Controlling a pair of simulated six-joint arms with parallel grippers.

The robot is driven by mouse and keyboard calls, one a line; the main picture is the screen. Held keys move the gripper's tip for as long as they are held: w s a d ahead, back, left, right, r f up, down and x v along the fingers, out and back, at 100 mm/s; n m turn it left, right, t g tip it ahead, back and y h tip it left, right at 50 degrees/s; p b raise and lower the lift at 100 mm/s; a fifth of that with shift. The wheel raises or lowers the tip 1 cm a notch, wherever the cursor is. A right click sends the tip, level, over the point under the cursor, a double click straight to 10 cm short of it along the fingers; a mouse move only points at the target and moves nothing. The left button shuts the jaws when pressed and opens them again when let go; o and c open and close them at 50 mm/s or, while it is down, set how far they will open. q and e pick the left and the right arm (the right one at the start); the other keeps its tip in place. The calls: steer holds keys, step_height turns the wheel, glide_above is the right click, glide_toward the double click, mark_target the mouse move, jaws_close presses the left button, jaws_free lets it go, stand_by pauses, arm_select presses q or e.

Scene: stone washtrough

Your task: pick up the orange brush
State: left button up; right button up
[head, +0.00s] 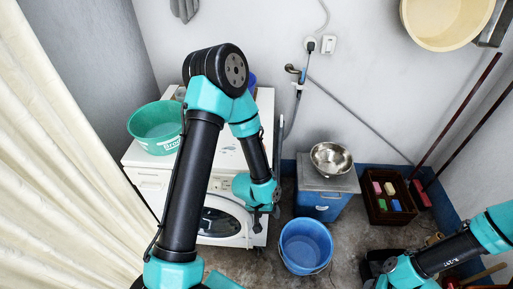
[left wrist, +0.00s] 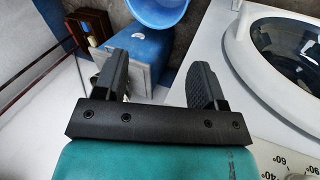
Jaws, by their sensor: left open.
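I cannot make out an orange brush for certain in either view. A dark red-brown crate (head: 374,207) on the floor at the right holds several small coloured items, among them pink, green and blue ones. My left gripper (head: 265,212) hangs in front of the washing machine, left of the blue bucket and well apart from the crate. In the left wrist view its two dark fingers (left wrist: 160,72) are spread with nothing between them.
The white washing machine (head: 245,170) carries a green basin (head: 156,127). A blue bucket (head: 305,246) stands on the floor. A steel bowl (head: 331,158) sits on a blue cabinet (head: 318,204). Red poles (head: 462,113) lean at the right wall. A cream curtain (head: 60,170) hangs left.

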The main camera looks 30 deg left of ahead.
arm_select(q)
steer(key=w+d+r+n+t, duration=0.2)
steer(key=w+d+r+n, duration=0.15)
steer(key=w+r, duration=1.1)
steer(key=w+a+r+n+g+y, duration=0.1)
steer(key=a+r+n+g+y, duration=0.3)
steer(key=a+r+n, duration=0.5)
steer(key=a+r, duration=0.6)
steer(key=r, duration=0.5)
steer(key=shift+a, duration=0.3)
step_height(320, 180, down, 12)
steer(key=shift+f, duration=0.1)
steer(key=shift+f, duration=0.1)
